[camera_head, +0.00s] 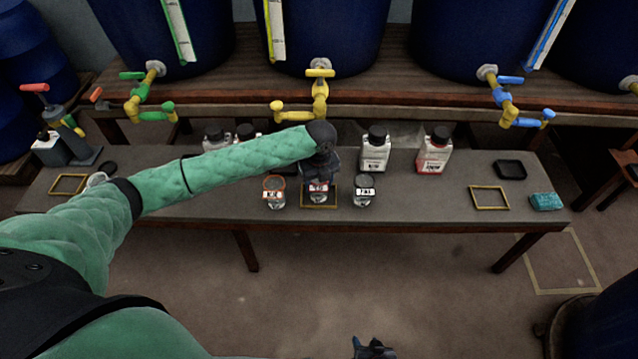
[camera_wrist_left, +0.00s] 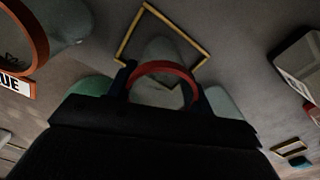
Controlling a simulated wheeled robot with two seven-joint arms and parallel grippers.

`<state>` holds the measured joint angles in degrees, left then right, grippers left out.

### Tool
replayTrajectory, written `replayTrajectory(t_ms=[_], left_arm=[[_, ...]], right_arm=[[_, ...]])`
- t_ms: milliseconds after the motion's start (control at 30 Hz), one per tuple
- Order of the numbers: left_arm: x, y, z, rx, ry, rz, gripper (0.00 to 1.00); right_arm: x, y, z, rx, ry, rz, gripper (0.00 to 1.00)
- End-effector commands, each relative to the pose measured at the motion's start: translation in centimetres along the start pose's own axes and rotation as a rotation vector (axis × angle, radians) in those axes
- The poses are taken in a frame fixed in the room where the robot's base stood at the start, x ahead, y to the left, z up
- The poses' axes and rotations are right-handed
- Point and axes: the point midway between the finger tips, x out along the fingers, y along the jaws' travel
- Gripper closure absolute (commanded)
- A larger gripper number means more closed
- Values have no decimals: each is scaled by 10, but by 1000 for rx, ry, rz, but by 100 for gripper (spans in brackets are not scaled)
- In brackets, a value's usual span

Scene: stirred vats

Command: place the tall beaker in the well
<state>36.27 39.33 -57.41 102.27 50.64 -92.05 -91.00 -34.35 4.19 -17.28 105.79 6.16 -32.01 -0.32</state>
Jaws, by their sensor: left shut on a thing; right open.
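My left gripper (camera_head: 320,178) is shut on a glass beaker (camera_head: 318,197) with a label, over a yellow square frame (camera_head: 305,206) on the bench. In the left wrist view the held beaker shows a red rim (camera_wrist_left: 165,68) between the fingers (camera_wrist_left: 162,85), and the yellow frame (camera_wrist_left: 128,40) lies beyond it. I cannot tell whether the beaker touches the bench. A beaker with an orange rim (camera_head: 273,193) stands to its left and a dark-rimmed one (camera_head: 364,192) to its right. My right gripper (camera_head: 375,348) is open at the bottom edge, away from the bench.
Two more yellow frames lie on the bench, at the left (camera_head: 69,184) and right (camera_head: 490,197). White bottles (camera_head: 375,150) stand behind the beakers. A teal sponge (camera_head: 546,201) and black tray (camera_head: 511,169) lie at the right. Taps (camera_head: 320,90) overhang the back.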

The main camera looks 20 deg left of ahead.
Motion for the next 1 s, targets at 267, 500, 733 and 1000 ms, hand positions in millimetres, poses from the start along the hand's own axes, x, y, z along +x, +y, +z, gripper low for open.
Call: replayTrajectory(t_ms=[267,500,733,1000], left_arm=[[1,0,0,0,0,0,71],[3,0,0,0,0,0,27],[3,0,0,0,0,0,27],[-21,0,1,1,-1,-2,27]], right_arm=[[1,1,-5,-2,6,1,54],[-2,-1,3,1,-4,0,54],[-4,-2,12,5,-15,-1,54],[-2,-1,4,2,-6,0,54]])
